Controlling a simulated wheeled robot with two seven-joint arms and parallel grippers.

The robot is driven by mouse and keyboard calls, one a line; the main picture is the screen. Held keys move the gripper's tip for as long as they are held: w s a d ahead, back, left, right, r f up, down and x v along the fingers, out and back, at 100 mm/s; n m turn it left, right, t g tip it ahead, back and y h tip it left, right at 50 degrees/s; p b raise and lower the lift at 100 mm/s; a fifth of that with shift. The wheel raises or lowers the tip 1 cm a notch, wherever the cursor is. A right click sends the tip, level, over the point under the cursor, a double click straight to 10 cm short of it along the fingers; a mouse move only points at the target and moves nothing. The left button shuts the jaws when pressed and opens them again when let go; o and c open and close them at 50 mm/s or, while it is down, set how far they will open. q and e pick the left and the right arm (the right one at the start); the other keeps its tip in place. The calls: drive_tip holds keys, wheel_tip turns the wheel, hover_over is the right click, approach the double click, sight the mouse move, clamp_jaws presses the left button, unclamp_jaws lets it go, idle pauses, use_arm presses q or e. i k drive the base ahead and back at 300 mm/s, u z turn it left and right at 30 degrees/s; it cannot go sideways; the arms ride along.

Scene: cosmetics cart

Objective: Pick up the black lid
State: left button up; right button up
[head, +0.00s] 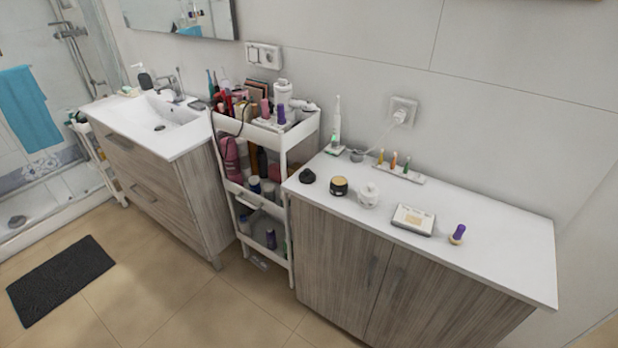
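A small black lid (307,176) lies near the left end of the white countertop (480,247). Just right of it stands a low black jar (339,186) with a pale band, which is a separate thing from the lid. Nothing covers the lid in the head view. Neither of my grippers shows in this view, so I cannot see their state.
A white pot (368,195), a pale compact box (413,219) and a purple-handled brush (457,234) stand to the right. An electric toothbrush (336,127) and a tray of small bottles (401,172) are behind. A crowded cart (302,132) adjoins the left. The right counter end is clear.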

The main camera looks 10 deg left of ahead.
sight(307, 176)
drive_tip(key=z, duration=1.4)
drive_tip(key=i, duration=0.85)
drive_tip(key=u, duration=1.05)
